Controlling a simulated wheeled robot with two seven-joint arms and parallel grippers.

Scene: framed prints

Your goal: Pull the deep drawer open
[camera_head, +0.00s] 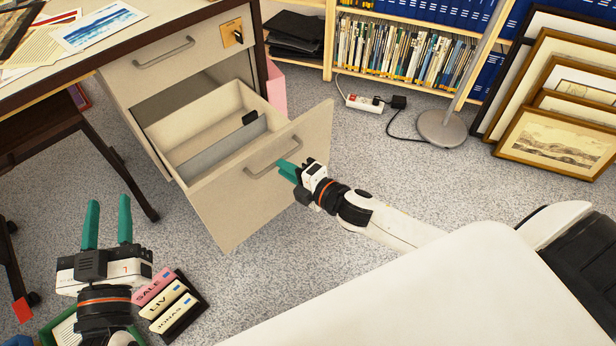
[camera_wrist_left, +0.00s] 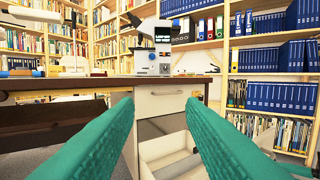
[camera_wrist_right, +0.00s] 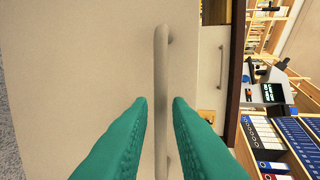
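The deep drawer (camera_head: 215,220) is the lower one in the desk pedestal. It stands pulled well out, so its inside and a grey divider (camera_head: 222,147) show. Its bar handle (camera_head: 262,172) is on the front panel. My right gripper (camera_head: 288,170) is at this handle. In the right wrist view the handle (camera_wrist_right: 161,75) runs between the two green fingers (camera_wrist_right: 160,103). The fingers are partly apart, with a small gap showing on each side of the bar. My left gripper (camera_head: 107,222) is open and empty above the floor at lower left, away from the drawer.
The shallow upper drawer (camera_head: 165,55) is closed, with a key lock plate (camera_head: 232,33). A black box with labelled folders (camera_head: 172,305) is on the floor near my left gripper. A lamp base (camera_head: 443,128), power strip (camera_head: 364,104) and framed prints (camera_head: 553,143) stand at right.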

